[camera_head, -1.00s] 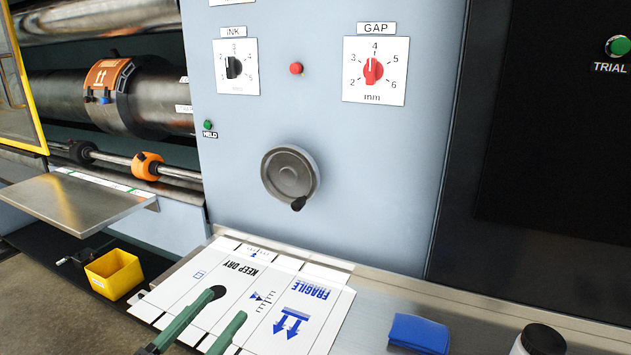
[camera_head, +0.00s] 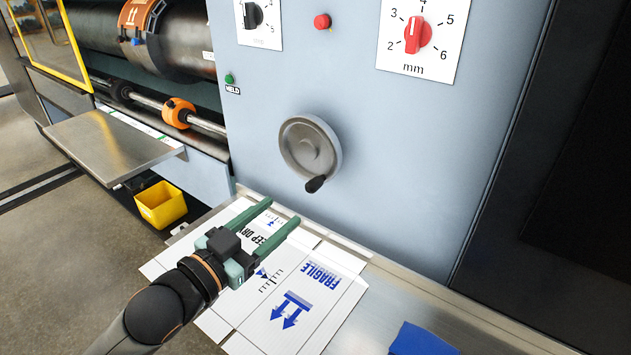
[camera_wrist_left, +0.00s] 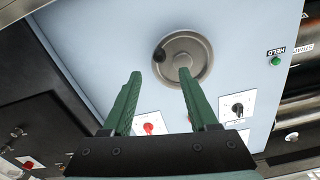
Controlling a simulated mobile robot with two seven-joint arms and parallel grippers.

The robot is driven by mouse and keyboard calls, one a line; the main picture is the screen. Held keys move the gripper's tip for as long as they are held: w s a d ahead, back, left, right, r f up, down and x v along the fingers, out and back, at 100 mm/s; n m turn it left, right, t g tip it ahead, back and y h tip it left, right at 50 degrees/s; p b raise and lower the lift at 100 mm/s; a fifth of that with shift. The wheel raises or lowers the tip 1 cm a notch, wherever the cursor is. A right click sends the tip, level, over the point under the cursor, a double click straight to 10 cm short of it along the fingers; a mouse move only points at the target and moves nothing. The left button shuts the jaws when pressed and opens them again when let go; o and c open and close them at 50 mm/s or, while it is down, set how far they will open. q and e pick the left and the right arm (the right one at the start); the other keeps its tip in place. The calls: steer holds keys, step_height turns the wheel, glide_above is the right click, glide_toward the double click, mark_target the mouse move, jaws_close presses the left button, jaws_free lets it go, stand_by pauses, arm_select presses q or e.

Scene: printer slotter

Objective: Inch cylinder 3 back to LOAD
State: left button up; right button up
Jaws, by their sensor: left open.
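The cylinder (camera_head: 170,42) with an orange plate on it lies in the open bay at the upper left, partly cut off by the frame; I cannot read a number on it. A grey handwheel (camera_head: 309,147) with a black knob is on the pale blue panel; it also shows in the left wrist view (camera_wrist_left: 186,58). My left gripper (camera_head: 283,211) is open and empty, above the printed sheet and below the handwheel, apart from it. In the left wrist view its green fingers point toward the handwheel. My right gripper is not in view.
A green HELD button (camera_head: 229,78), a red button (camera_head: 322,21) and a red GAP dial (camera_head: 417,35) are on the panel. A printed sheet (camera_head: 330,265) lies on the ledge near a blue cloth (camera_head: 420,340). A metal shelf (camera_head: 112,146) and yellow bin (camera_head: 160,204) are left.

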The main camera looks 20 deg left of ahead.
mark_target(308, 191)
arm_select(q)
steer(key=x, duration=1)
steer(key=shift+w+d, duration=0.15)
steer(key=shift+w, duration=0.2)
jaws_close()
stand_by(1.0)
